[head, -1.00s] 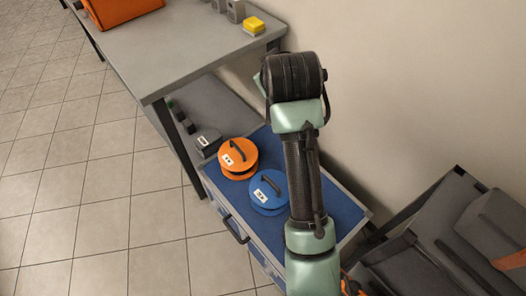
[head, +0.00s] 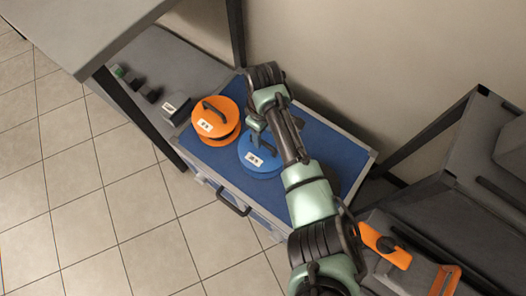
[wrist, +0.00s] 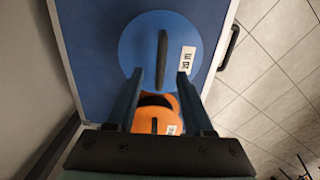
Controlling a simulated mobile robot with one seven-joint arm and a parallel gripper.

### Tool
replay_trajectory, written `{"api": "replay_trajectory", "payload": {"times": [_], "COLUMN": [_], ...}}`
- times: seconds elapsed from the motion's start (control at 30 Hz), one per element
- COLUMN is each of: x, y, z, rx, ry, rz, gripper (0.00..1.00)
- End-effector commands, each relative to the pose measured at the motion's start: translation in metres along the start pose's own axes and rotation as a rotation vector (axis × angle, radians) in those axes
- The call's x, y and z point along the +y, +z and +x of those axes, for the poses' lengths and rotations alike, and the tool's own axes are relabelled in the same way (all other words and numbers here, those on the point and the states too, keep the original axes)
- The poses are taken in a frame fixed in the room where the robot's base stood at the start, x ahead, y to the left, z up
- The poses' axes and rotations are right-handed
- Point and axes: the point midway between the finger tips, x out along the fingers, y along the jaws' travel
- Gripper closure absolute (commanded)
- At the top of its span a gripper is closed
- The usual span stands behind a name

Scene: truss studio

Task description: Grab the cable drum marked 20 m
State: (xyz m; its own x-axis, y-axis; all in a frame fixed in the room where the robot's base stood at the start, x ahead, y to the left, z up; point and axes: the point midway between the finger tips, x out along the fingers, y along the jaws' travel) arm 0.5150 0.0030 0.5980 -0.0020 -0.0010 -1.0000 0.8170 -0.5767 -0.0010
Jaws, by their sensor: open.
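A blue cable drum (head: 256,163) with a dark handle and a white label lies on the blue top of a case. It also shows in the wrist view (wrist: 140,45), its label beside the handle. An orange cable drum (head: 222,107) lies next to it, also with a handle and label; it is partly hidden behind the fingers in the wrist view (wrist: 147,124). The label print is too small to read surely. My gripper (wrist: 160,78) is open and empty above the drums, its fingertips pointing at the blue drum, either side of the handle's line. My arm hides part of the case.
The case (head: 330,152) has a metal rim and a front handle (head: 234,203). A grey table (head: 85,30) stands at upper left, with small dark items on its lower shelf. A dark rack (head: 440,220) with orange-handled tools stands at right. A wall is behind.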

Motion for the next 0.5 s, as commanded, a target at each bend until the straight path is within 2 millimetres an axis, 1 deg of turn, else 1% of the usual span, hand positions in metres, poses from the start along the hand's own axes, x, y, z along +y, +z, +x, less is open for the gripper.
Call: {"api": "replay_trajectory", "payload": {"times": [0.13,0.3,0.4,0.5], "x": [-0.001,-0.001,-0.001,-0.001], "y": [0.001,0.002,0.001,0.001], "z": [0.014,0.042,0.051,0.054], "rx": [-0.001,-0.001,0.000,0.002], "ry": [0.000,0.001,0.001,0.002], "rz": [0.000,0.001,0.000,0.000], "gripper": [0.48,0.48,0.48,0.48]}}
